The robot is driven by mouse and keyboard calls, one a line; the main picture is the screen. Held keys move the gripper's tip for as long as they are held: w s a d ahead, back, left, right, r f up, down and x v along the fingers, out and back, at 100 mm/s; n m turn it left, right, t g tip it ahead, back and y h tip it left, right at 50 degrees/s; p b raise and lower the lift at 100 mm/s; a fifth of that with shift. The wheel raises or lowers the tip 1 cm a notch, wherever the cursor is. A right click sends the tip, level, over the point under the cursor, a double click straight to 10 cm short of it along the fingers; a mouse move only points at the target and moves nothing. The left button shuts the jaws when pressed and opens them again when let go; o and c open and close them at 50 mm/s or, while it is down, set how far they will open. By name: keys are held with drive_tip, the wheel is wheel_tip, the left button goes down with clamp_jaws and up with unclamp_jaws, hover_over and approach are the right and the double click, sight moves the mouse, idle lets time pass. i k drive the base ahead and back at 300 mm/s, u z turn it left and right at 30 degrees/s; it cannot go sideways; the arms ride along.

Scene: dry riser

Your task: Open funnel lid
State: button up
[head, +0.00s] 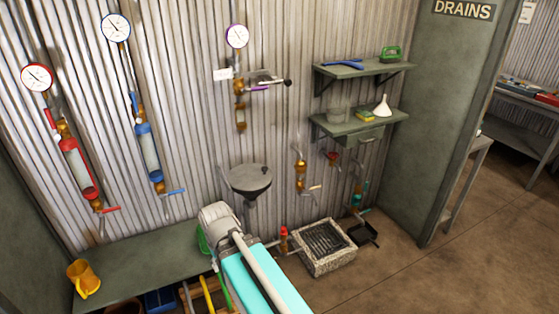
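A dark grey funnel (250,193) is fixed at the corrugated wall in the middle of the head view. A flat, dark round lid (248,174) appears to lie shut across its top, with a small knob or catch near its right side. I cannot make out the hinge. A pipe runs down from the funnel's underside. My gripper is not visible in this view. Parts of my own body fill the lower middle, below the funnel.
Red (79,168) and blue (149,155) sight tubes with gauges hang left. Shelves (352,124) hold a small white funnel (383,106) on the right. A grated drain box (325,245) stands on the floor. A yellow jug (83,279) sits on the bench (140,258). Floor is clear at right.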

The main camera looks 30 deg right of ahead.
sight(246, 177)
drive_tip(key=z, duration=0.35)
drive_tip(key=i, duration=0.85)
drive_tip(key=z, duration=0.45)
